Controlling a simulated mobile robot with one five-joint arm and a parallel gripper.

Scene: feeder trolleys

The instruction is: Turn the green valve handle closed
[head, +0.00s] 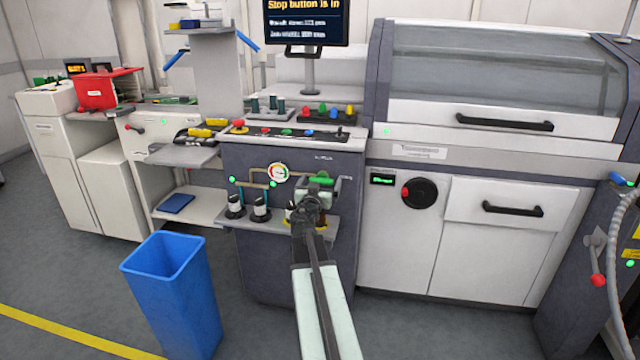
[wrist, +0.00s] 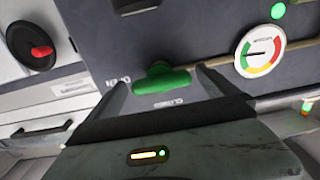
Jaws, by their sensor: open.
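The green valve handle (head: 320,181) sits on the dark front panel of the middle cabinet, right of a round gauge. In the wrist view the handle (wrist: 162,80) lies roughly level across the picture, with small lettering at its left end and more below it; the lower word is hard to read. My gripper (head: 308,199) is in front of the panel just below the handle. In the wrist view my gripper (wrist: 162,88) is open, one finger on each side of the handle. I cannot tell whether either finger touches it.
The gauge (head: 278,173) with pipes and two dark-and-white fittings (head: 248,206) is left of the handle. A small shelf (head: 270,222) juts out below. A blue bin (head: 175,290) stands on the floor at front left. A red knob (head: 406,191) is on the white machine to the right.

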